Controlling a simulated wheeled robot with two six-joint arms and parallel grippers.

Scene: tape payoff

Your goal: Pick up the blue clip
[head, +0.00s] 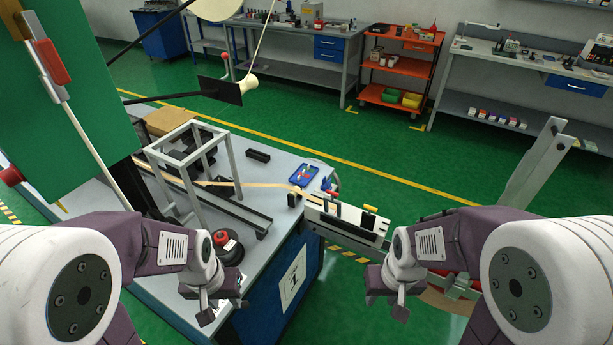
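A small blue piece (326,183), which looks like the blue clip, is at the far right corner of the grey table, just right of a blue tray (304,176). A small red piece is close beside it; its exact shape is too small to tell. My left gripper (198,303) hangs over the table's near side, fingers apart and empty. My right gripper (386,302) is beyond the table's right side, fingers apart and empty. Both are well short of the blue piece, nearer to me.
A pale tape strip (262,185) runs across the table to a white-sided rail (345,220) jutting out right. A grey metal frame (192,165) and a black-and-red round object (228,248) stand on the table. A green panel (75,100) rises at left. Benches stand far back.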

